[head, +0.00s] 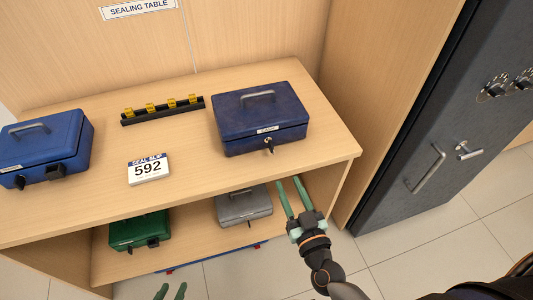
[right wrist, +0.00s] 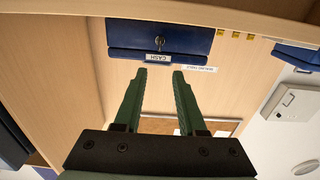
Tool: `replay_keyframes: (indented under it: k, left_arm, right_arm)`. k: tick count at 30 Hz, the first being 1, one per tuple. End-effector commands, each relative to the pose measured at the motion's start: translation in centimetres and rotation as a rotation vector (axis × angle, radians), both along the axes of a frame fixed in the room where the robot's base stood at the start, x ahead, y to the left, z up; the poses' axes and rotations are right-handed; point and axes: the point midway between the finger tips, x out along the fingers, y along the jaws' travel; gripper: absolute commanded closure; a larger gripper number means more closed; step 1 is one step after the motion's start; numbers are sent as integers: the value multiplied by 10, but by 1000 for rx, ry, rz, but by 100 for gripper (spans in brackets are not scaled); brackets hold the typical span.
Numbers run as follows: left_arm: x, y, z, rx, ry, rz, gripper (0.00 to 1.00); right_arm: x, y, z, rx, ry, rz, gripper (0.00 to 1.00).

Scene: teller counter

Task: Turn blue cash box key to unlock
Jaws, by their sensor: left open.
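A dark blue cash box (head: 260,118) with a CASH label sits closed near the right end of the table. Its key (head: 269,144) sticks out of the lock on its front. In the right wrist view the box (right wrist: 180,38) and its lock with key (right wrist: 159,43) show ahead of my fingers. My right gripper (head: 289,190) is open and empty, in front of and below the table edge, apart from the key. It also shows in the right wrist view (right wrist: 159,75). My left gripper (head: 171,291) is open, with only its green fingertips showing at the bottom edge.
Another blue box (head: 45,145) stands at the left of the table (head: 195,175). A 592 seal slip block (head: 148,169) and a black rack with yellow tags (head: 162,111) lie between. Green (head: 139,230) and grey (head: 244,205) boxes are on the lower shelf. A dark safe (head: 440,120) stands right.

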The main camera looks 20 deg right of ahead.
Motion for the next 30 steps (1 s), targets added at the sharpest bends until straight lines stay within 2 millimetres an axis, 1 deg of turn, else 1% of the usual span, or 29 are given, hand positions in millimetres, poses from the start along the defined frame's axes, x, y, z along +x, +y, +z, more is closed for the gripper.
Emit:
replay_keyframes:
  k: [5, 8, 15, 21, 25, 30]
  left_arm:
    - [-1, 0, 0, -3, 3, 2, 56]
    - [0, 0, 0, -2, 3, 2, 56]
    - [0, 0, 0, -1, 1, 1, 56]
    - [0, 0, -3, -1, 1, 1, 56]
    - [0, 0, -4, -1, 0, 1, 56]
    - [0, 0, -4, -1, 0, 1, 56]
  right_arm:
    - [15, 0, 1, 2, -4, -3, 60]
    - [32, 1, 2, 2, -5, -2, 60]
    - [79, 2, 1, 1, -4, -2, 60]
    - [109, 4, 0, 1, -3, -1, 60]
    - [120, 4, 0, 1, -2, -1, 60]
    - [125, 4, 0, 1, -1, -1, 60]
